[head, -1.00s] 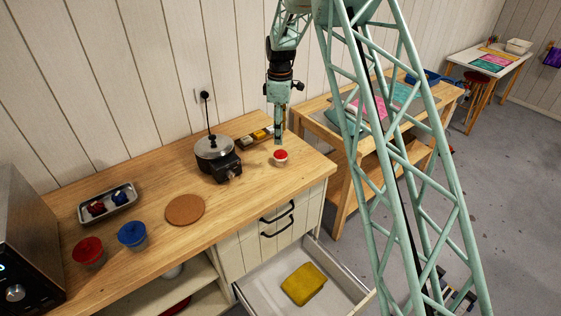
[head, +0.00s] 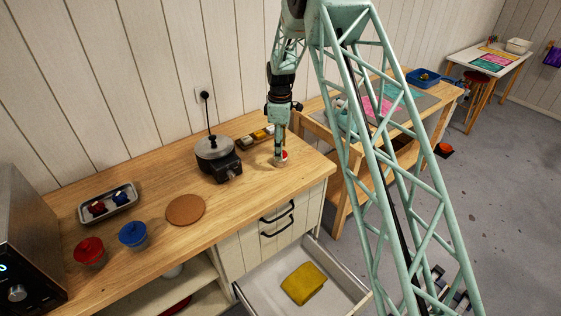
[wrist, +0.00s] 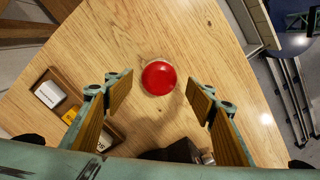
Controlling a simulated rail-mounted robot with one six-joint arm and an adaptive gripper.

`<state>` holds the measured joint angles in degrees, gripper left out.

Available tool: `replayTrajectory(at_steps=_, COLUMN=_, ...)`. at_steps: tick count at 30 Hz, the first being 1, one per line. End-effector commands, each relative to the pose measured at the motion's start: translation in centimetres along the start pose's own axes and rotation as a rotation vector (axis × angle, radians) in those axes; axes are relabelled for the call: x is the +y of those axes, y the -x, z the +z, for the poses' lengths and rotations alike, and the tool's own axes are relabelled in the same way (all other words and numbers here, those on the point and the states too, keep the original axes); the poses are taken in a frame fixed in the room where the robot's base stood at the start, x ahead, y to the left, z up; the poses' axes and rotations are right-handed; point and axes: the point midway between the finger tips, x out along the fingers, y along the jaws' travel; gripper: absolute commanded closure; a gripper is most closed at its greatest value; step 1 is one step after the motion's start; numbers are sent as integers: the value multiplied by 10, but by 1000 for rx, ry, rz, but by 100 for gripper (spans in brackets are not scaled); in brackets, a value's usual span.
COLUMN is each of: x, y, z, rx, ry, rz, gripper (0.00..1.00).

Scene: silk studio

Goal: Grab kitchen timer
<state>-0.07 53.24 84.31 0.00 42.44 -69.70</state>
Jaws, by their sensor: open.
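The kitchen timer (wrist: 159,78) is a small round thing with a red top and a pale rim, standing on the wooden counter. In the head view the timer (head: 284,155) is near the counter's right end, partly hidden by my gripper (head: 279,162). In the wrist view my gripper (wrist: 160,95) is open, with one wood-faced finger to the left of the timer and one to the right. Clear gaps show on both sides, and the timer lies slightly beyond the fingertips in the picture. Nothing is held.
A lidded black pot (head: 214,150) stands left of my gripper. A compartment tray (head: 254,137) with small blocks lies behind. A cork mat (head: 186,210), a red pot (head: 89,250) and a blue pot (head: 132,235) are further left. The drawer (head: 262,283) below is open, holding a yellow cloth (head: 303,284).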

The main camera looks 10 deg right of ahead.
Motion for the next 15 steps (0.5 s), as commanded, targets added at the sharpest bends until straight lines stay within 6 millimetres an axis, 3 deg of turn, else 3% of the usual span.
replayTrajectory(at_steps=8, x=0, y=-1, z=0, rx=0, ry=0, rz=0, gripper=49)
replayTrajectory(at_steps=15, x=0, y=-13, z=1, rx=-1, ry=0, rz=-2, gripper=49)
